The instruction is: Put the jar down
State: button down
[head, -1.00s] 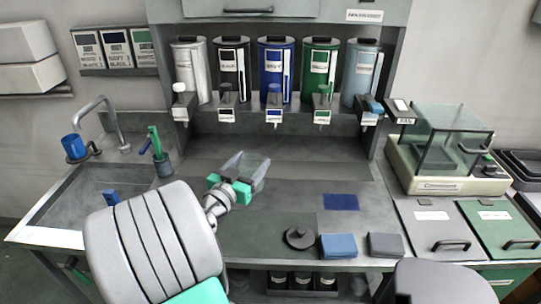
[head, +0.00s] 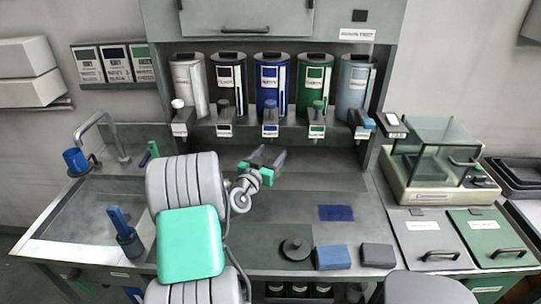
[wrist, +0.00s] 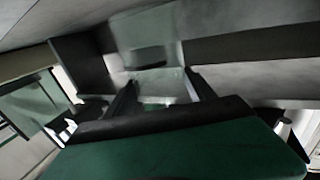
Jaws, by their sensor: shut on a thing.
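In the wrist view the clear jar (wrist: 150,55) shows between the two dark fingers (wrist: 160,95). A dark blue square mat (head: 337,213) lies bare on the counter, right of and nearer than the gripper. A round dark lid (head: 295,249) with a knob lies in front.
Several dispenser canisters (head: 270,85) stand along the back, their spouts overhanging the counter. A blue block (head: 333,257) and a grey block (head: 377,255) lie at the front edge. A glass-cased scale (head: 440,190) is at right, the sink (head: 90,210) at left.

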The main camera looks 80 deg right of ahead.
jog(key=shift+w+d+f, duration=0.1)
jog(key=shift+f, duration=0.45)
jog(key=shift+f+b, duration=0.35)
jog(key=shift+b, duration=0.2)
jog(key=shift+f+b, duration=0.3)
jog(key=shift+b, duration=0.15)
jog(key=shift+c, duration=1.6)
grip_release()
